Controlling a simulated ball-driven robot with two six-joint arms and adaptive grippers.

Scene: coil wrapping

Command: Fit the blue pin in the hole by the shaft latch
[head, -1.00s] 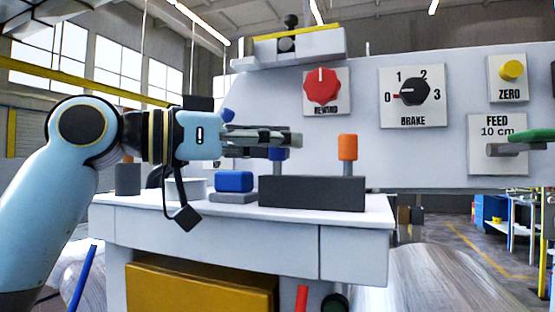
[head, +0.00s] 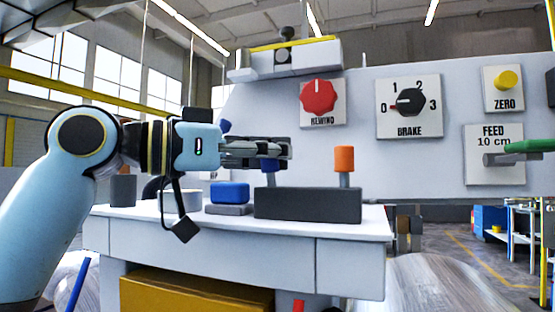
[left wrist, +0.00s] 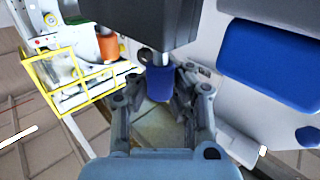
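The blue pin (head: 269,166) stands at the left part of a dark grey block (head: 307,205) on the white table. My left gripper (head: 286,151) is at the pin's height, with its fingers pointing right. In the left wrist view the blue pin (left wrist: 158,84) lies between my two fingertips, with its grey metal part towards the dark block. I cannot tell whether the fingers press on it or leave a gap. I cannot make out the hole or the shaft latch. My right gripper is not in view.
An orange pin (head: 344,159) stands on the same block, right of the blue one. A blue block on a grey base (head: 229,193) sits left of it. The panel behind carries a red knob (head: 319,97), a brake dial (head: 408,102) and a green-handled feed lever (head: 525,147).

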